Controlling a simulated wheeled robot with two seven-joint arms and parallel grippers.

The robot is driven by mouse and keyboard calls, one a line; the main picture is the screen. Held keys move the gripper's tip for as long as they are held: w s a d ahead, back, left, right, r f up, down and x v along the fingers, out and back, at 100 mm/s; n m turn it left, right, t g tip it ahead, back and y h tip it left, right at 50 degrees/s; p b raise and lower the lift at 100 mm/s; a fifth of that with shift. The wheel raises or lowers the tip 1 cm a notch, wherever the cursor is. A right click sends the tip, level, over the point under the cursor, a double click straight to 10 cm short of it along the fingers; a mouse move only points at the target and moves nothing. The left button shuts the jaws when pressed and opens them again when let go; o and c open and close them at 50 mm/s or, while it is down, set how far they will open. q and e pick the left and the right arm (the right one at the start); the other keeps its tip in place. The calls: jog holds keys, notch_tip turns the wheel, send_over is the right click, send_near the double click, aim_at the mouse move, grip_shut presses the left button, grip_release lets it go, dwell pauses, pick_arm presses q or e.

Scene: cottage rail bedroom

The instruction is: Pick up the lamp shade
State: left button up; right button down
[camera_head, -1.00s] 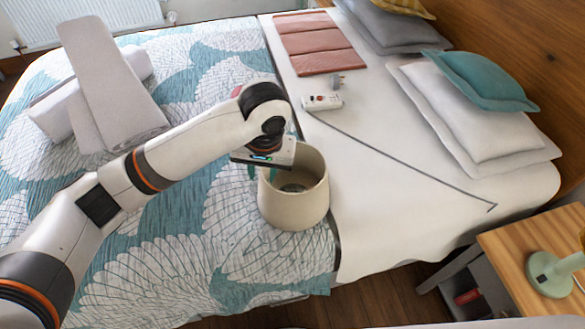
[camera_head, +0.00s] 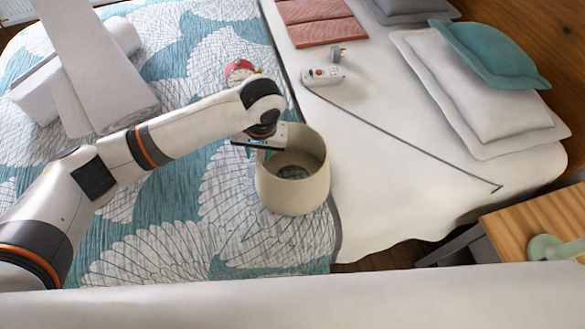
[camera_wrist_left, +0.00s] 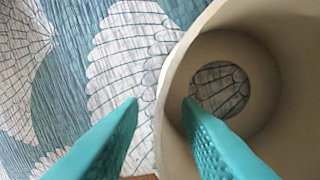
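The lamp shade (camera_head: 293,190) is a beige, open-topped drum standing on the bed near its front edge. Its round opening shows the patterned cover below. My left gripper (camera_head: 262,148) is at the shade's left rear rim in the head view. In the left wrist view its two teal fingers (camera_wrist_left: 161,100) are apart. The left finger is outside the shade (camera_wrist_left: 172,85) and the right finger is over its opening, with the rim between them. I cannot tell whether either finger touches the wall. My right gripper is not in view.
A red clock (camera_head: 240,72) lies behind my left forearm. A white power strip (camera_head: 322,76) is behind the shade. A wooden nightstand (camera_head: 525,220) stands right. A pale band (camera_head: 300,300) crosses the bottom.

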pick_arm(q)
notch_tip(320, 180, down, 3)
jog(key=shift+w+f, duration=0.15)
grip_shut()
